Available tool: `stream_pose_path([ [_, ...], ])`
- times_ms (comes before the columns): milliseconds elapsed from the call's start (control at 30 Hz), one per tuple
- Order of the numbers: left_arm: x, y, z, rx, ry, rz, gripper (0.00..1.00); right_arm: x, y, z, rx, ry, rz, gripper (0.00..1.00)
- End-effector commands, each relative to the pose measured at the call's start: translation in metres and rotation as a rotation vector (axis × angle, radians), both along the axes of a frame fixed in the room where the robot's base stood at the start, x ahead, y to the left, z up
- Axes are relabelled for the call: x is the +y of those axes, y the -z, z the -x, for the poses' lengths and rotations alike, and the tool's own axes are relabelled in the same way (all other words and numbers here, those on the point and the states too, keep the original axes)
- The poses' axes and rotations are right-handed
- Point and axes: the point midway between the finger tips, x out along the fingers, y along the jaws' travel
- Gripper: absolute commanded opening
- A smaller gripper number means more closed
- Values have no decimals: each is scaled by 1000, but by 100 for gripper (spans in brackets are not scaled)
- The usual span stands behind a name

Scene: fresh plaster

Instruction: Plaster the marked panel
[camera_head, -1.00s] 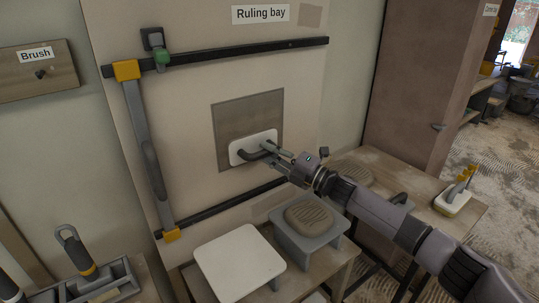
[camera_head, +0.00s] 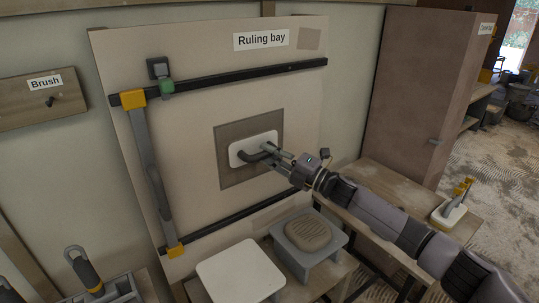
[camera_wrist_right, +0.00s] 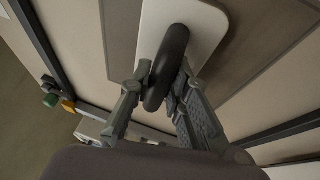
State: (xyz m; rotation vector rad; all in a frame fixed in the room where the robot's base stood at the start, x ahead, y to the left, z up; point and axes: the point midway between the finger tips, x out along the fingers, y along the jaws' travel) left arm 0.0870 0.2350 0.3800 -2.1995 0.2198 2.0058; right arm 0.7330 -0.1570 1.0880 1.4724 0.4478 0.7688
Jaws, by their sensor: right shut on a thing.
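The marked panel (camera_head: 228,176) is a brown-grey square on the pale board under the "Ruling bay" label. A white trowel plate (camera_head: 240,157) with a dark handle lies flat over the panel's middle; whether it touches cannot be told. My right gripper (camera_head: 278,158) is shut on the trowel's handle. In the right wrist view the gripper (camera_wrist_right: 163,95) has its fingers either side of the dark handle (camera_wrist_right: 170,55), with the white plate (camera_wrist_right: 205,30) behind. My left gripper is not in view.
Two black rails (camera_head: 235,77) cross the board, joined by a grey ruling bar (camera_head: 143,145) with yellow ends at left. Below stand a white board (camera_head: 240,272) and a grey stand (camera_head: 290,262) with a brown ribbed pad (camera_head: 308,233). A yellow-handled tool (camera_head: 449,213) sits on the right table.

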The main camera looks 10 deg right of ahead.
Motion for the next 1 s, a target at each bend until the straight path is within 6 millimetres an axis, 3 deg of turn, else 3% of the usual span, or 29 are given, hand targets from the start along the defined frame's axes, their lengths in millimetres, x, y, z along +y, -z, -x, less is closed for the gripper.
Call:
stream_pose_path([
  [33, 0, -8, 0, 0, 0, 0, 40, 0, -12, -1, -4, 1, -3, 0],
  [300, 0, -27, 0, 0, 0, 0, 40, 1, -36, -2, -4, 0, -1, 0],
  [567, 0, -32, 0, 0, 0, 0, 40, 1, -44, -2, -4, 0, -3, 0],
  [1000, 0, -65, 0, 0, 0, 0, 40, 0, -83, -1, -5, 1, -2, 0],
])
